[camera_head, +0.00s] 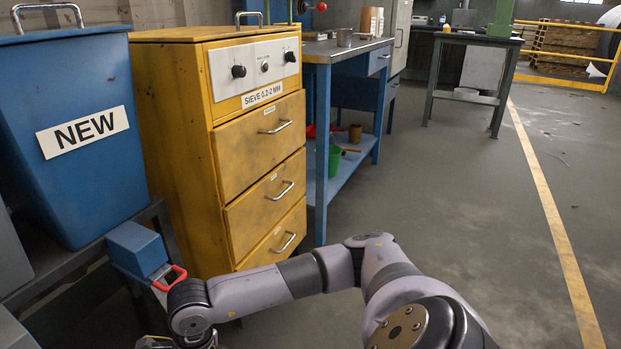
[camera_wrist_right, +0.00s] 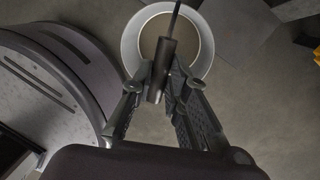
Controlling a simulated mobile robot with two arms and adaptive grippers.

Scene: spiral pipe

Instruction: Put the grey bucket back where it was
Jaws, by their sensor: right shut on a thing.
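The grey bucket (camera_wrist_right: 206,62) shows in the right wrist view as a round, light grey rim seen from above, with a plain brownish-grey inside. Its dark handle grip (camera_wrist_right: 158,72) runs across in front of the rim. My right gripper (camera_wrist_right: 165,85) is shut on this handle grip, and the bucket hangs or stands below it; I cannot tell which. In the head view my right arm reaches down to the lower left, and its gripper and the bucket are out of that picture. My left gripper is in neither view.
A blue bin marked NEW (camera_head: 75,140) stands on a dark bench at left. A yellow sieve cabinet (camera_head: 165,150) with drawers is beside it. A blue workbench (camera_head: 330,55) with a lower shelf stands behind. The floor (camera_head: 450,200) at right is clear.

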